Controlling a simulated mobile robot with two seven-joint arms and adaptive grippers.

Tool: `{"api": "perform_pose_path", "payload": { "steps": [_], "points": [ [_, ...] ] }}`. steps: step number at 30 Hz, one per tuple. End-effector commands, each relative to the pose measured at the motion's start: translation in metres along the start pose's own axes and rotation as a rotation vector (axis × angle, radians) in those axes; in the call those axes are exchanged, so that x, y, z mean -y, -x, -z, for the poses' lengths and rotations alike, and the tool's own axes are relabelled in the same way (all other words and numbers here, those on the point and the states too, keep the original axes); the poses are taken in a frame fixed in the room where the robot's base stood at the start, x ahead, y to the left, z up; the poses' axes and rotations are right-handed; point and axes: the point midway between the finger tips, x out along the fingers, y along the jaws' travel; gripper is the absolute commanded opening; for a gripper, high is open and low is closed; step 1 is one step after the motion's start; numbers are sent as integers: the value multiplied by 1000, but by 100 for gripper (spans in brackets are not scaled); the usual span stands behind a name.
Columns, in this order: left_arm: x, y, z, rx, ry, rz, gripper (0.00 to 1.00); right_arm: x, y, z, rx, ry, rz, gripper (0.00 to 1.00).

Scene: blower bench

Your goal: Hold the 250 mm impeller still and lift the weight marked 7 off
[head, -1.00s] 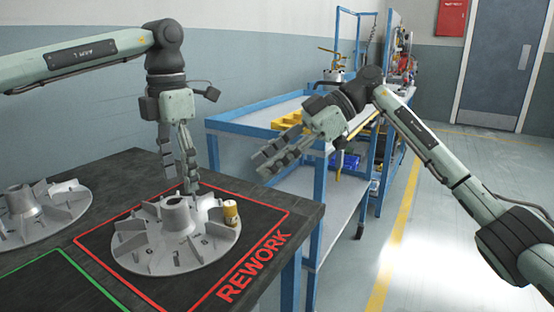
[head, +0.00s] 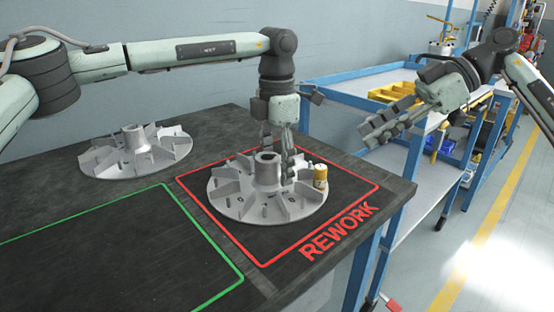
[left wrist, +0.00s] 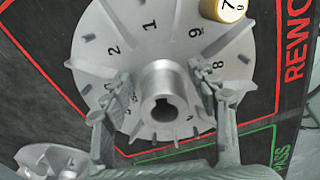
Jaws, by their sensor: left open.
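A grey metal impeller (head: 228,199) lies flat inside the red REWORK outline, its hub upright. A yellow weight (head: 320,177) stands near its right rim; in the left wrist view the weight (left wrist: 228,8) bears a 7 and is partly cut off by the top edge. My left gripper (head: 278,150) is open and points down at the hub. In the left wrist view its fingers (left wrist: 162,82) are on either side of the hub; whether they touch it I cannot tell. My right gripper (head: 372,130) is to the right, beyond the table edge, apart from the weight; its opening is unclear.
A second impeller (head: 105,160) lies at the back left of the dark table (head: 60,205). A green outline (head: 92,216) at the front encloses bare tabletop. A blue-framed cart (head: 335,88) with yellow bins (head: 393,91) stands behind my right gripper.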

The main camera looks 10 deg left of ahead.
Motion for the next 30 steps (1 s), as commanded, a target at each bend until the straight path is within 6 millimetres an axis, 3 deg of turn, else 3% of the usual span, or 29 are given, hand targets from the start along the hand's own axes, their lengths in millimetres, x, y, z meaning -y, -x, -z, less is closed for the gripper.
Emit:
{"api": "perform_pose_path", "payload": {
  "steps": [2,16,30],
  "points": [
    [0,0,0,0,0,0,57,0,0,0,0,0,0,34],
    [0,0,0,-2,0,0,0,0,0,0,0,0,0,34],
    [0,-1,1,-3,1,1,0,0,0,1,0,0,0,34]
  ]
}}
